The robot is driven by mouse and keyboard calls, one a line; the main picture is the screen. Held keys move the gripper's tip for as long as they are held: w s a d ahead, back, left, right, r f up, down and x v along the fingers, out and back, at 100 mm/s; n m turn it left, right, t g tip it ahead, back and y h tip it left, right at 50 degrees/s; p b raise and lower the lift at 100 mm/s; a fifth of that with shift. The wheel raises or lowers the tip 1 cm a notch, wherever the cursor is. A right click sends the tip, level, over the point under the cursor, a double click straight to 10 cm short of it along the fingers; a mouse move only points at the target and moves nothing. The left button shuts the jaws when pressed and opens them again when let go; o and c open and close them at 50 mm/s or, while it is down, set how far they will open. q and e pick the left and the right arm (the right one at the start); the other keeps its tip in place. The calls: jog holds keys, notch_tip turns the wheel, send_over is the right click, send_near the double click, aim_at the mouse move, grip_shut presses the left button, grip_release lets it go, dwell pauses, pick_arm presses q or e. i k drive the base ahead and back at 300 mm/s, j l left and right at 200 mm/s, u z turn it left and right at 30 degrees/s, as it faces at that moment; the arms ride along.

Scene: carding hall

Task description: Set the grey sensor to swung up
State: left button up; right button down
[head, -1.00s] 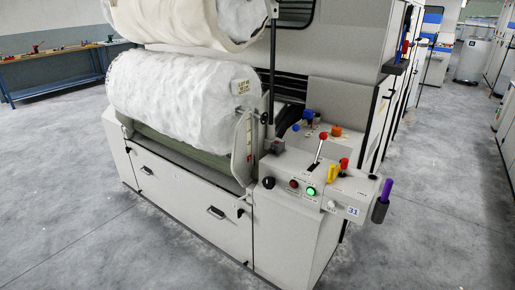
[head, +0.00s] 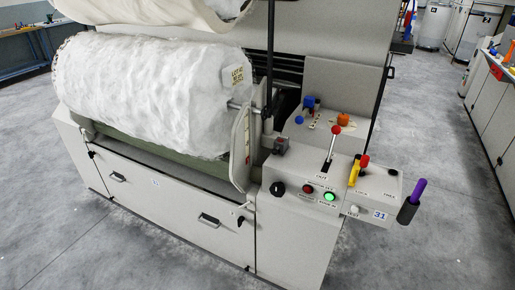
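A small dark grey block (head: 281,146) sits on the near left corner of the control housing, beside the white fibre roll. It may be the grey sensor, but it is too small to tell for sure or to read its swing position. A black upright rod (head: 270,60) rises just behind it. The white roll (head: 155,90) lies on the machine to its left, with a pale slotted plate (head: 241,150) at the roll's end. Neither of my grippers shows in the head view.
The control housing carries a red-knobbed lever (head: 333,145), a black knob (head: 278,188), a lit green button (head: 330,197), a yellow handle (head: 355,172) and a purple-handled tool in a holder (head: 412,200). Blue and orange knobs stand behind. Grey floor is clear in front and at right.

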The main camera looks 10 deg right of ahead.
aim_at(281, 146)
jog(key=i+j+z, duration=0.1)
jog(key=i+j, duration=0.95)
jog(key=j, duration=0.1)
